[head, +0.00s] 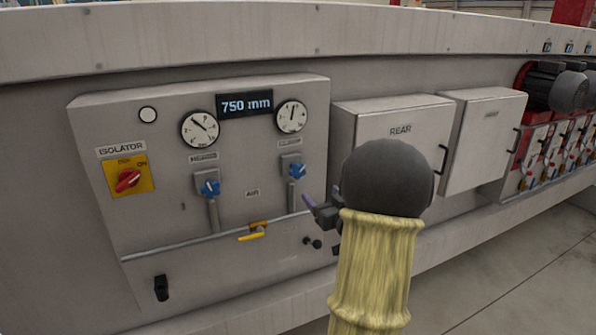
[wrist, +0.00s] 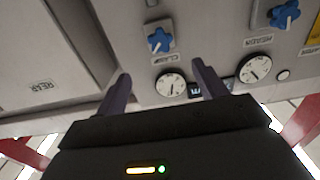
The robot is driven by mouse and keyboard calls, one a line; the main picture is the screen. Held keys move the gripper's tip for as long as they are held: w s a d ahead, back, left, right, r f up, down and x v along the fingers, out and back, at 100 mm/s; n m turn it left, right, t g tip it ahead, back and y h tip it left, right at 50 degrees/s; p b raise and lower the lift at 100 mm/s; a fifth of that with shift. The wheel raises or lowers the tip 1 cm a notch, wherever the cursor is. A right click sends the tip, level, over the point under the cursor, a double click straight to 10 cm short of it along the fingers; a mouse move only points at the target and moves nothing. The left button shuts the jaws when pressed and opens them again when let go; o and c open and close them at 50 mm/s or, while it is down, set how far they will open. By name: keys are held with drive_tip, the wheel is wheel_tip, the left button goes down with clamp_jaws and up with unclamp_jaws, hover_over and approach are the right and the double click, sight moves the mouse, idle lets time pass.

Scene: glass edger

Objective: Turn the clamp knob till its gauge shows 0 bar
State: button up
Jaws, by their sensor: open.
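The clamp knob (head: 297,170) is a blue lobed knob on the right of the grey control panel, below the clamp gauge (head: 291,116). The gauge is a white round dial whose needle points nearly straight up; its figures are too small to read. My gripper (head: 322,197) is open and empty, to the right of and a little below the knob in the head view. The wrist view is upside down. It shows the clamp knob (wrist: 159,40) beyond my two spread fingers and apart from them, with the clamp gauge (wrist: 171,85) between the fingers.
A similar blue knob (head: 210,188) and gauge (head: 200,129) stand to the left. A red isolator switch (head: 128,180) is at far left. A yellow lever (head: 252,235) sits on a pipe below. A box marked REAR (head: 392,120) juts out at right, close to my arm.

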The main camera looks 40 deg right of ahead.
sight(299, 173)
drive_tip(key=p+x, duration=0.5)
drive_tip(key=x, duration=1.1)
drive_tip(key=shift+a+p, duration=0.1)
drive_tip(key=shift+p, duration=0.25)
drive_tip(key=c, duration=1)
drive_tip(key=shift+f+n+b, duration=0.1)
drive_tip(key=shift+n+b, duration=0.2)
drive_tip(key=shift+b, duration=0.25)
